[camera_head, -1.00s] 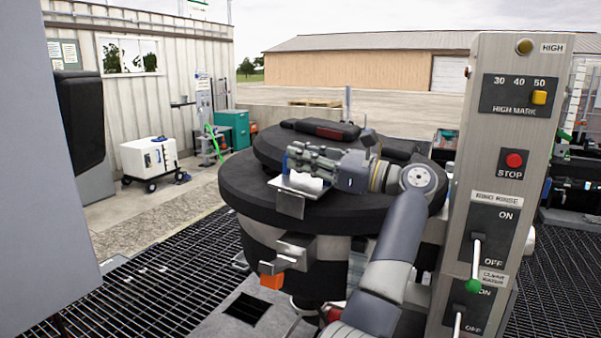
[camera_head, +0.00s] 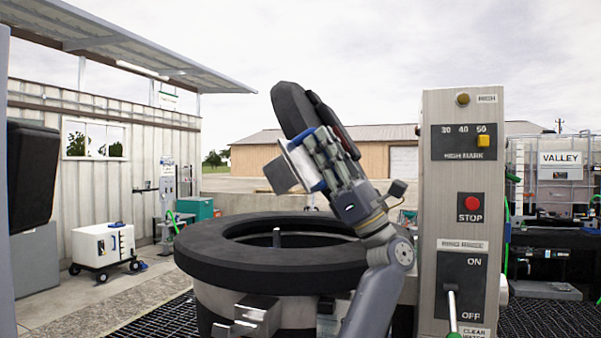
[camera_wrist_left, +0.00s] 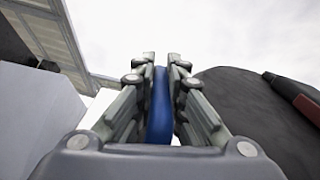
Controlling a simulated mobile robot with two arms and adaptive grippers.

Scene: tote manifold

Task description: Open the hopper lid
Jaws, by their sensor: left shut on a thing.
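The round black hopper lid (camera_head: 290,108) stands steeply raised above the hopper's back right side. The hopper's thick black rim (camera_head: 215,258) surrounds an open mouth, with a short grey post visible inside. My left gripper (camera_head: 308,146) is at the lid's raised side, shut on the blue lid handle (camera_head: 299,138). In the left wrist view the blue handle (camera_wrist_left: 158,108) sits between both fingers, and the dark lid (camera_wrist_left: 245,110) is to the right. A metal plate (camera_head: 280,176) hangs at the lid's edge. My right gripper is not in view.
A metal control panel (camera_head: 462,220) with switches and a red stop button stands close right of my arm. A metal latch bracket (camera_head: 250,318) juts from the hopper's front. A white wheeled box (camera_head: 103,247) stands far left.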

